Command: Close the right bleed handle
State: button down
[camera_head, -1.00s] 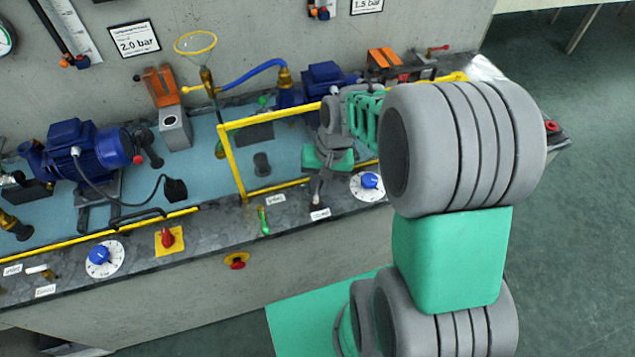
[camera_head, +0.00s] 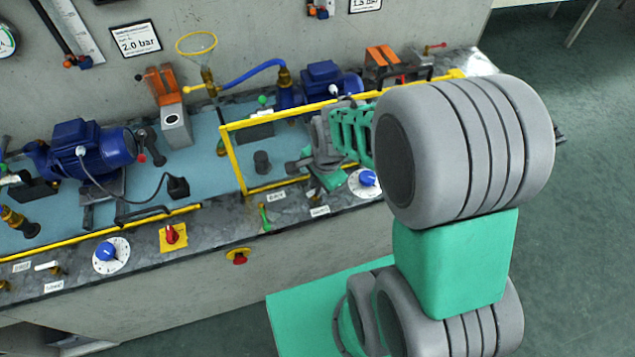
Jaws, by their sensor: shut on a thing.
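My gripper (camera_head: 312,185) is low over the front ledge of the right pump bay, just behind the right one of two small white labels (camera_head: 319,211). It is tilted and turned, with a grey part reaching to the left. It is shut on a small part at the ledge, at the place of the right bleed handle. The handle itself is hidden by the gripper, so its angle cannot be told. A green lever (camera_head: 264,217) stands on the ledge to the left, apart from my gripper. The label text is too small to read.
A yellow rail frame (camera_head: 234,160) stands left of and behind my gripper. A blue dial knob (camera_head: 368,178) is close on its right. A red emergency button (camera_head: 238,257) sticks out of the front wall below. The blue right pump (camera_head: 328,78) stands behind.

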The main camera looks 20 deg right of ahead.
jog(key=shift+m+h, duration=0.4)
jog(key=shift+m, duration=1.6)
jog(key=shift+s, duration=0.1)
jog(key=c, duration=1.5)
grip_release()
jog(key=shift+r, duration=0.1)
jog(key=r, duration=0.2)
jog(key=s+r, duration=0.1)
jog(key=r, duration=0.4)
jog(key=shift+s+r, duration=0.2)
jog(key=shift+s, duration=0.05)
